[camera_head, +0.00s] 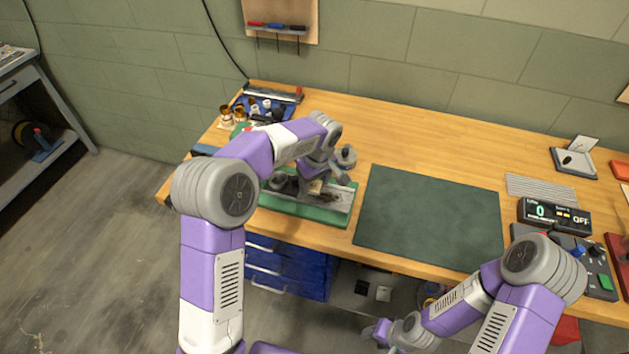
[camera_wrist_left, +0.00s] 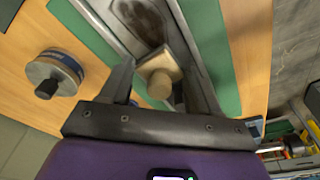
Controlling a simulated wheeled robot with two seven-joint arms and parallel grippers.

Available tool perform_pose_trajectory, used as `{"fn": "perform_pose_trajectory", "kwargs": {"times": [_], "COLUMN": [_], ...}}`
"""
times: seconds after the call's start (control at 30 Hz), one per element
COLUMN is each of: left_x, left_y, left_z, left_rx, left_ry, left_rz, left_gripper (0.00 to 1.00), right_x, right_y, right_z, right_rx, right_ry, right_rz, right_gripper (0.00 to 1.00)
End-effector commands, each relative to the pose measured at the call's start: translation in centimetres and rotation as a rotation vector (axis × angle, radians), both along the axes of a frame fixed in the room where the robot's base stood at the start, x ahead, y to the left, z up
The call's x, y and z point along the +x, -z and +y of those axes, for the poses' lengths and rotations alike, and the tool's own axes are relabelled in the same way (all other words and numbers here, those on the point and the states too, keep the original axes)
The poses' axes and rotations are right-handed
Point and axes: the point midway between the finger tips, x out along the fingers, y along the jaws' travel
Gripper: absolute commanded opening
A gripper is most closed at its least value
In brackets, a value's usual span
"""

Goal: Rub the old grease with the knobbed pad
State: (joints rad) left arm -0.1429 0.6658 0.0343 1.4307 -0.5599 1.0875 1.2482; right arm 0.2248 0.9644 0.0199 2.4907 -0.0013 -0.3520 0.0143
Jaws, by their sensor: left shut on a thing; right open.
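The knobbed pad (camera_wrist_left: 160,78), a tan block with a round knob, is between the fingers of my left gripper (camera_wrist_left: 163,88) in the left wrist view; the gripper is shut on it. In the head view the pad (camera_head: 315,187) is partly hidden under my left gripper (camera_head: 317,180). The old grease (camera_wrist_left: 140,18) is a dark brown smear on a grey metal strip, just beyond the pad. It shows beside the pad in the head view (camera_head: 335,196). I cannot tell whether the pad touches the metal. My right gripper (camera_head: 379,332) is open and empty, low in front of the bench.
The metal strip lies on a green base (camera_head: 290,207). A round tin with a dark knob (camera_head: 346,157) stands behind it. Small bottles (camera_head: 227,114) and a blue tray are at the back left. A dark green mat (camera_head: 430,218) lies clear to the right, before a display box (camera_head: 553,214).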

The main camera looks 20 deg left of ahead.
Motion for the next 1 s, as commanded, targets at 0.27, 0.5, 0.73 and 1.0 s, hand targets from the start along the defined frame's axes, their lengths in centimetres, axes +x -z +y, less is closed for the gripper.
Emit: {"fn": "perform_pose_trajectory", "kwargs": {"times": [0.27, 0.5, 0.73, 1.0], "left_x": [0.0, 0.0, 0.0, 0.0], "left_y": [0.4, 0.9, 1.4, 1.3], "left_z": [0.0, 0.0, 0.0, -0.6], "left_rx": [0.000, 0.000, 0.000, 0.000], "left_ry": [0.000, 0.000, 0.000, 0.002], "left_rz": [0.000, 0.000, 0.000, -0.001], "left_gripper": [0.37, 0.37, 0.37, 0.37], "right_x": [0.0, 0.0, 0.0, 0.0], "right_y": [0.3, 0.6, 1.0, 0.9], "right_z": [0.0, 0.0, 0.0, 0.0], "right_rx": [0.000, 0.000, 0.000, 0.000], "right_ry": [0.000, 0.000, 0.000, 0.000], "right_rz": [0.000, 0.000, 0.000, 0.000], "right_gripper": [0.48, 0.48, 0.48, 0.48]}}
